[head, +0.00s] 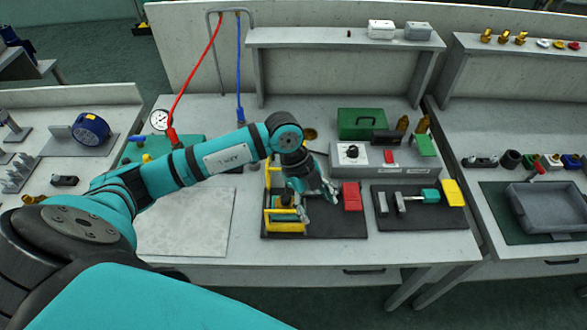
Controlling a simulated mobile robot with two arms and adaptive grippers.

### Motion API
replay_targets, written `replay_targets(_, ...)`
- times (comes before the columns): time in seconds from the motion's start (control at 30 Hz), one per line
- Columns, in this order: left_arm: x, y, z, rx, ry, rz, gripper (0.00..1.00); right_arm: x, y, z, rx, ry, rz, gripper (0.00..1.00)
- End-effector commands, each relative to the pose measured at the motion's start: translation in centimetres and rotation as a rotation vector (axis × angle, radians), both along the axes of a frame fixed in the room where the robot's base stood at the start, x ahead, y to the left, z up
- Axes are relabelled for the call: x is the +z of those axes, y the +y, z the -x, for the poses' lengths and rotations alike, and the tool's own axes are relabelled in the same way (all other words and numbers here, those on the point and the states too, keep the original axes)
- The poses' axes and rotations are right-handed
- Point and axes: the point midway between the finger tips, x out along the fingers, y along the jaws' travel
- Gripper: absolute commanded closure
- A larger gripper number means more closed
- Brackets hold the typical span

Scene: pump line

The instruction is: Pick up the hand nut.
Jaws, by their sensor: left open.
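My left gripper (318,204) is open above the black mat (335,226) on the middle bench, its fingers pointing down toward the front. It is just right of a yellow frame (267,212) that holds a dark and teal part (285,201). The gripper covers part of that frame's right side. I cannot make out for certain which small part is the hand nut; it may be at the frame, partly hidden by the gripper. No part shows between the fingers. My right gripper is out of view.
A red block (352,196) stands close right of the gripper. Behind are a grey control box (362,165) and a green case (361,123). A second dark mat (412,217) holds a vise-like tool. The pale plate (185,222) at left is clear.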

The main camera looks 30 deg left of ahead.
Motion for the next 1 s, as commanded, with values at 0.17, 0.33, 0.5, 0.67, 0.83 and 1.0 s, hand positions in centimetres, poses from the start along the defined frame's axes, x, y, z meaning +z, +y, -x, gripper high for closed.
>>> replay_targets(0.17, 0.5, 7.5, -0.5, 0.140, 0.053, -0.302, 0.37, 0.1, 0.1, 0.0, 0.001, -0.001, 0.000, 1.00)
replay_targets(0.33, 0.7, 9.5, -0.5, 0.188, 0.067, -0.384, 0.37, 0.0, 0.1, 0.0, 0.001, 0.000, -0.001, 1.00)
replay_targets(0.5, 0.3, 9.5, -0.5, 0.189, 0.068, -0.383, 0.37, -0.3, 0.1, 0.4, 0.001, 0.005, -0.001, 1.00)
replay_targets(0.67, -0.6, 9.4, -0.5, 0.187, 0.068, -0.381, 0.37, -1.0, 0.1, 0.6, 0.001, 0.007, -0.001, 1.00)
replay_targets(0.83, -1.8, 9.4, -0.4, 0.186, 0.068, -0.380, 0.37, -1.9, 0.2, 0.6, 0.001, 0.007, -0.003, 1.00)
replay_targets(1.0, -3.0, 9.4, -0.4, 0.186, 0.067, -0.380, 0.37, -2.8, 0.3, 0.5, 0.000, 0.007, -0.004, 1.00)
